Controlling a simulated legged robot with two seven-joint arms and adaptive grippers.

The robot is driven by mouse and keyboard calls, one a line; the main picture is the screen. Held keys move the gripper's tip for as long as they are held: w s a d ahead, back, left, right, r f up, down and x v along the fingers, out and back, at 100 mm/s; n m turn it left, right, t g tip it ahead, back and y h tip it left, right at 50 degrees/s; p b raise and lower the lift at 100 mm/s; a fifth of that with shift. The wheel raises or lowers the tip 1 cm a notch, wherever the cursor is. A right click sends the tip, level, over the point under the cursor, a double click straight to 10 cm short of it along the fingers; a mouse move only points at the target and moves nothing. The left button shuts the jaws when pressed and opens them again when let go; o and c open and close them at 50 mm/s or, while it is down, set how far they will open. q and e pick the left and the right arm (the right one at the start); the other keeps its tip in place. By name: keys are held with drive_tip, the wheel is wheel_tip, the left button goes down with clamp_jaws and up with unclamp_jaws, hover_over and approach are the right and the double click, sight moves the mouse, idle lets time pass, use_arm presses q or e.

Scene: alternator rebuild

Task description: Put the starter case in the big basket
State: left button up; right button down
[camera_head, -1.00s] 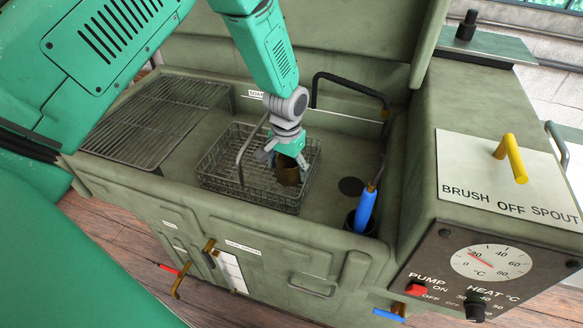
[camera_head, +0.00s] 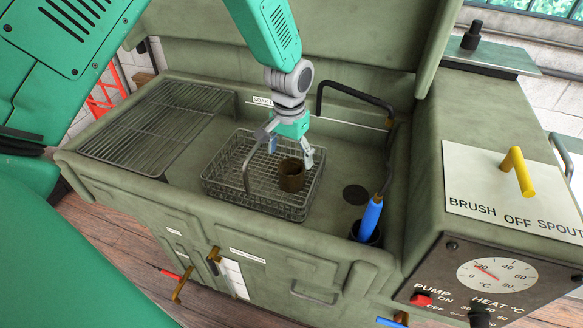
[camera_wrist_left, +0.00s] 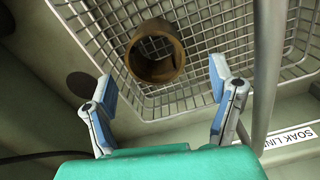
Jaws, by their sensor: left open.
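The starter case (camera_head: 291,177), a brown hollow cylinder, stands inside the wire basket (camera_head: 262,204), toward its right side. In the left wrist view the case (camera_wrist_left: 178,68) shows its round open end, with basket mesh visible through it. The basket (camera_wrist_left: 215,30) sits in the wash sink. My left gripper (camera_head: 290,147) is open and empty just above the case. In the left wrist view its two fingers (camera_wrist_left: 163,88) are spread wide, apart from the case. My right gripper is out of view.
The basket's raised wire handle (camera_head: 247,165) stands beside my gripper. A wire rack (camera_head: 150,125) covers the sink's left end. A black bent spout (camera_head: 350,88) and a blue-handled brush (camera_head: 370,217) are to the right. A drain (camera_head: 356,194) lies in the bare sink floor.

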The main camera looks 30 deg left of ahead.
use_arm(q)
drive_tip(key=shift+d+r, duration=0.1)
drive_tip(key=shift+r, duration=2.3)
